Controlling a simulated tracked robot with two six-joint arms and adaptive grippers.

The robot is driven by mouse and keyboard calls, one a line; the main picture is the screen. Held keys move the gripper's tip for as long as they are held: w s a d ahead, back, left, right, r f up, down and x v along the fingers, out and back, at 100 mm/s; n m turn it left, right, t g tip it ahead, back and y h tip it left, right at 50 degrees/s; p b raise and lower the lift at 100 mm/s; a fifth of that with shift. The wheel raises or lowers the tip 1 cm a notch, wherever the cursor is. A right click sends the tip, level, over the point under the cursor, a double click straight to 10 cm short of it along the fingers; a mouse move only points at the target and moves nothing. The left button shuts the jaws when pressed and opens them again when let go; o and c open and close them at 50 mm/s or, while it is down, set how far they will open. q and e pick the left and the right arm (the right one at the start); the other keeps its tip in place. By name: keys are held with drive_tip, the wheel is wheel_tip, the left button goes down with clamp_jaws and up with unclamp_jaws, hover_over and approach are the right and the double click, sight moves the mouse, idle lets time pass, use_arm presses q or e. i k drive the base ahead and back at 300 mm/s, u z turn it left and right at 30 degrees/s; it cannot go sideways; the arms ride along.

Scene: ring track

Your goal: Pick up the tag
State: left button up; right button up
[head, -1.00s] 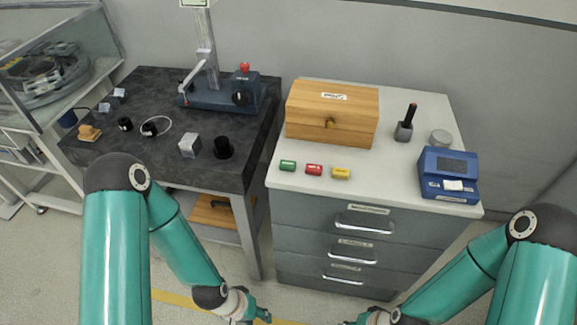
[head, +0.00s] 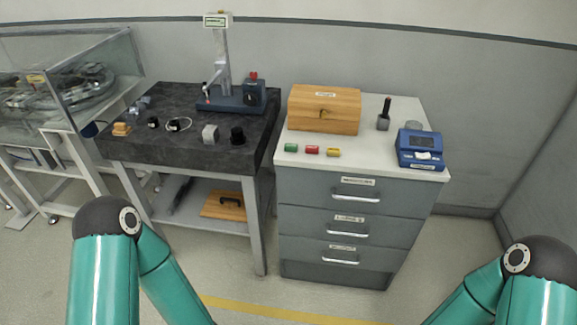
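A small white tag-like slip (head: 423,156) lies on the front of the blue label-printer-like device (head: 420,140), at the right of the white cabinet top. I cannot tell whether it is loose or still attached. Three small coloured pieces, green (head: 291,147), red (head: 312,150) and yellow (head: 333,152), lie in a row near the cabinet's front edge. Both my grippers are below the picture's lower edge. Only my arm links show, at lower left and lower right, well apart from the cabinet.
A wooden box (head: 325,118), a dark stamp-like tool (head: 384,120) and a round grey lid (head: 413,126) stand on the cabinet. The dark stone table (head: 190,158) at left carries a gauge stand (head: 228,97) and several small parts. Open floor lies in front.

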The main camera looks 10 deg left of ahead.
sight(292, 147)
drive_tip(key=z, duration=0.35)
drive_tip(key=k, duration=0.15)
drive_tip(key=z, duration=0.45)
drive_tip(key=i, duration=1.5)
drive_tip(key=u, duration=2.2)
